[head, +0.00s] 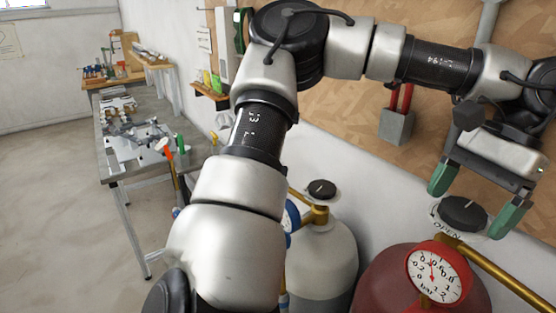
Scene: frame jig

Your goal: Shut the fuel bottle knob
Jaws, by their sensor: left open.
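The red bottle (376,284), apparently the fuel bottle, stands at the lower right with a red-rimmed gauge (437,273) and a brass fitting. Its black knob (463,212) sits above the gauge on a pale disc marked "OPEN". My left gripper (468,211) reaches in from above, pointing down, with its two green fingers spread and empty. The fingertips appear to either side of the knob in the picture. I cannot tell whether they are level with it or still apart from it in depth. My right gripper is out of view.
A grey bottle (320,258) with its own black knob (321,189) and a blue gauge, partly hidden by my left arm, stands left of the red one. A brass pipe (500,276) runs to the lower right. A workbench (120,172) with metal parts stands left. Floor at far left is clear.

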